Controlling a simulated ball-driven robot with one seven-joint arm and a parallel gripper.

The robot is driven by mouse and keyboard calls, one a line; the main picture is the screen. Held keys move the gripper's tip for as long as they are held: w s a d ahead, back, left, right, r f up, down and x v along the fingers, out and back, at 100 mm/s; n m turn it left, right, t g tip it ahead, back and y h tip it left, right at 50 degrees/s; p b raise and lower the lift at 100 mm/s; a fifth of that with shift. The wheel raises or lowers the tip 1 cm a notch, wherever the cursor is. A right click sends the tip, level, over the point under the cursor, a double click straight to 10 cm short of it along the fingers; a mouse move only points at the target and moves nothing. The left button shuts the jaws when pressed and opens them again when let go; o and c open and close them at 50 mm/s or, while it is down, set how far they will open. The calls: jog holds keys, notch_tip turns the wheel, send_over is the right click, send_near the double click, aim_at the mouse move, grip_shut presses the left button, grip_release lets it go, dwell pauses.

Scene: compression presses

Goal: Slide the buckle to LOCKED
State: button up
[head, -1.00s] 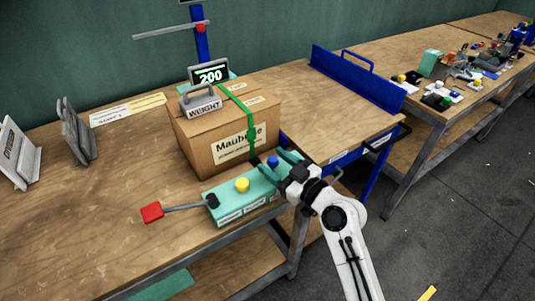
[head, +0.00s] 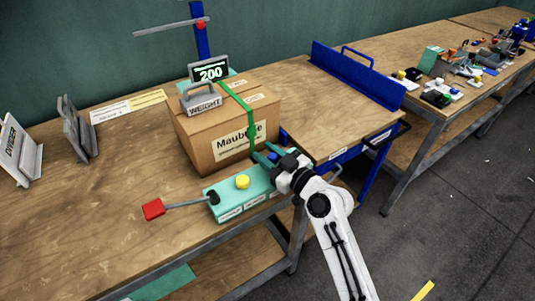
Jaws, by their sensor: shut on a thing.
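A teal base (head: 228,207) stands at the front edge of the table, with small labels along its front that are too small to read. It carries a yellow knob (head: 242,181), a red-ended lever (head: 153,209) at its left and a small blue knob (head: 273,157) at its right. I cannot tell for sure that this knob is the buckle. A green strap (head: 250,130) with a thicker dark green piece runs over the carton (head: 200,149).
A grey weight (head: 201,98) sits on the carton, in front of a display (head: 209,71) reading 200. Grey dividers (head: 79,130) stand at the left. The right tabletop has a blue rail (head: 355,75). The left front of the table is clear.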

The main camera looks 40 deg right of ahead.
grip_shut()
jog(key=shift+d+f+b, duration=0.25)
jog(key=shift+d+b, duration=0.25)
jog(key=shift+b, duration=0.3)
jog(key=d+b, duration=0.3)
jog(key=shift+d+b, duration=0.4)
jog(key=shift+s+d+r, duration=0.1)
jog(key=shift+d+r, duration=0.15)
jog(key=shift+d, duration=0.05)
jog(key=o, duration=0.7)
grip_release()
jog(key=shift+d, duration=0.1)
jog(key=shift+o, duration=0.2)
